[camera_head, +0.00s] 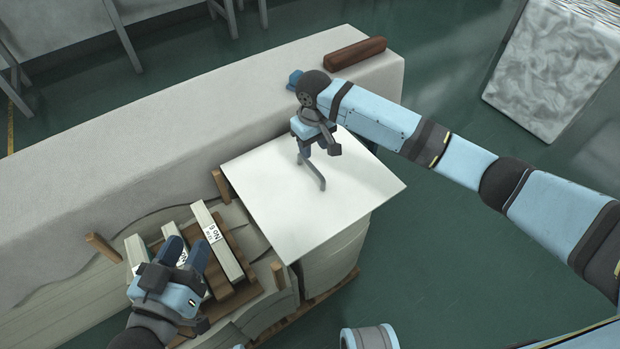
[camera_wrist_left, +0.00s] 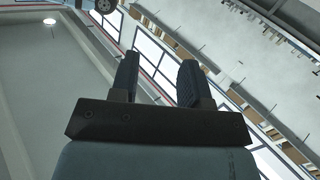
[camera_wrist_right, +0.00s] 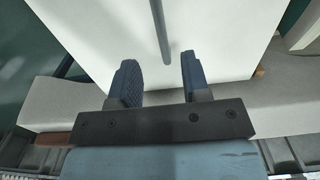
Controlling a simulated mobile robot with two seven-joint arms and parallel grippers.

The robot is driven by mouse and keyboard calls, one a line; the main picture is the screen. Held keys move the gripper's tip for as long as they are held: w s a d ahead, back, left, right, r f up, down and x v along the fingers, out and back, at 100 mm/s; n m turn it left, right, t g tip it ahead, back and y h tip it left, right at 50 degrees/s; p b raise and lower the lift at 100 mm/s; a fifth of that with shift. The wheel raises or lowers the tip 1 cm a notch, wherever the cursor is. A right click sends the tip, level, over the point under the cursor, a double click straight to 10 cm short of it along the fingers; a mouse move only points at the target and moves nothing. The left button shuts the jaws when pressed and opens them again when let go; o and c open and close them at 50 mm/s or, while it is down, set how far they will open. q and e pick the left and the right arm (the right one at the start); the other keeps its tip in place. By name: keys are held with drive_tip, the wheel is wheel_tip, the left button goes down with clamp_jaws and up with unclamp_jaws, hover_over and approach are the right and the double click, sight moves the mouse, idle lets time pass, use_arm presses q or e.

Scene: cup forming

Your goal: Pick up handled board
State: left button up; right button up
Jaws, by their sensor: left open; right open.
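The handled board (camera_head: 270,195) is a flat white sheet with a grey bar handle (camera_head: 313,172) on its top face. It lies on the stack at the end of the long bench. My right gripper (camera_head: 318,150) is open just over the handle's far end; I cannot tell whether it touches. In the right wrist view the handle (camera_wrist_right: 160,30) runs up ahead of the open fingers (camera_wrist_right: 157,78), with the white board (camera_wrist_right: 100,35) behind. My left gripper (camera_head: 185,252) is open and empty above the boxes at lower left. The left wrist view shows its open fingers (camera_wrist_left: 158,80) against ceiling and windows.
Narrow labelled boxes (camera_head: 217,240) stand on a brown wooden rack left of the board. Wooden posts (camera_head: 103,247) stick up around them. A brown roll (camera_head: 355,53) lies on the bench's far end. A grey wrapped block (camera_head: 550,70) stands at upper right; green floor is free between.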

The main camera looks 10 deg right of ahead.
sight(311, 165)
wheel_tip(311, 165, down, 4)
drive_tip(key=shift+w+f+b, duration=0.1)
drive_tip(key=shift+f+b, duration=0.15)
drive_tip(key=shift+b, duration=0.4)
drive_tip(key=shift+w+a+f+b, duration=0.1)
drive_tip(key=shift+w+f+b, duration=0.05)
drive_tip(key=shift+f+b, duration=0.4)
drive_tip(key=shift+w+a+f+b, duration=0.1)
drive_tip(key=shift+f+b, duration=0.2)
drive_tip(key=shift+f, duration=0.35)
wheel_tip(311, 165, down, 2)
drive_tip(key=shift+w+f+b, duration=0.1)
drive_tip(key=shift+f+b, duration=0.05)
drive_tip(key=shift+b, duration=0.25)
use_arm(q)
drive_tip(key=r, duration=0.1)
drive_tip(key=d+r+t+h, duration=0.1)
drive_tip(key=d+r+h, duration=0.1)
drive_tip(key=shift+r+t, duration=0.2)
drive_tip(key=shift+t, duration=0.1)
use_arm(e)
clamp_jaws()
